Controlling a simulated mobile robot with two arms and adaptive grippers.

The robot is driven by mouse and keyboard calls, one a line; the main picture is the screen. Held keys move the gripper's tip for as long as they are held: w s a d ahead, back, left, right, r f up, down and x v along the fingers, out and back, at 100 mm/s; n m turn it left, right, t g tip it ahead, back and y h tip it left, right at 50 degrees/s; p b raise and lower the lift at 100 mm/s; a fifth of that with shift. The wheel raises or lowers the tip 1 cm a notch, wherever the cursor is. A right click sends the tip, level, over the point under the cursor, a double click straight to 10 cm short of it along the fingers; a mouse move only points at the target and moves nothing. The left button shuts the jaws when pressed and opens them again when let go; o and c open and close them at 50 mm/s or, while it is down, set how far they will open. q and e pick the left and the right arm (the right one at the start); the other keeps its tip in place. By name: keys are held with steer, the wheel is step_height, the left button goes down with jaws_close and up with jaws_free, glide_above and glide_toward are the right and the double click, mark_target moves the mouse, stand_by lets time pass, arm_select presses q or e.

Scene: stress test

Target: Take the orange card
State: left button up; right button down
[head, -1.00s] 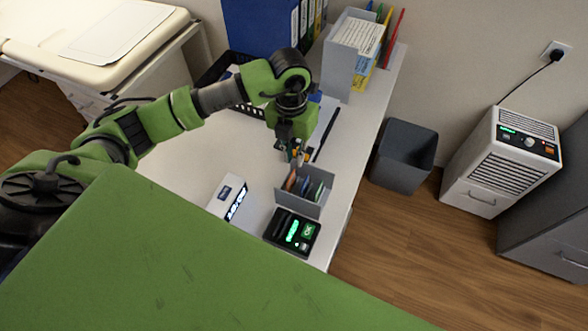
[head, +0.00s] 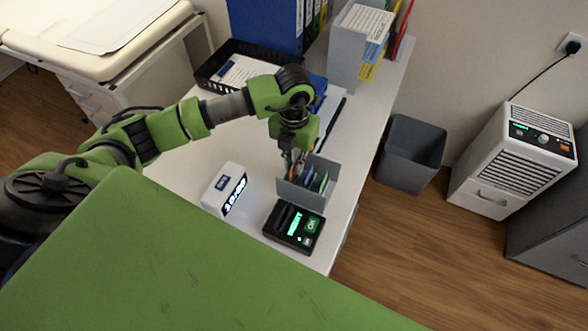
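A small grey card holder (head: 294,193) stands on the white desk with several coloured cards upright in it. The orange card (head: 297,172) shows as a thin sliver near the holder's left end, partly hidden by my gripper. Green and blue cards (head: 318,181) stand to its right. My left gripper (head: 294,162) points down at the holder's left end, over the orange card. Its fingertips are small and partly hidden, so I cannot tell whether they touch the card or are open. My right gripper is not in view.
A black card terminal (head: 293,227) with green lit text sits in front of the holder. A white box with a lit display (head: 225,189) stands to its left. A black tray (head: 211,70), blue binders (head: 264,25) and a grey file holder (head: 344,60) stand behind.

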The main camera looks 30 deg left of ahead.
arm_select(q)
steer(key=shift+f, duration=0.1)
jaws_close()
step_height(320, 180, up, 5)
steer(key=p, duration=0.3)
steer(key=shift+p, duration=0.3)
steer(key=shift+r+p, duration=0.35)
steer(key=shift+r, duration=0.3)
step_height(320, 180, up, 4)
steer(key=shift+f+p, duration=0.15)
steer(key=shift+p, duration=0.95)
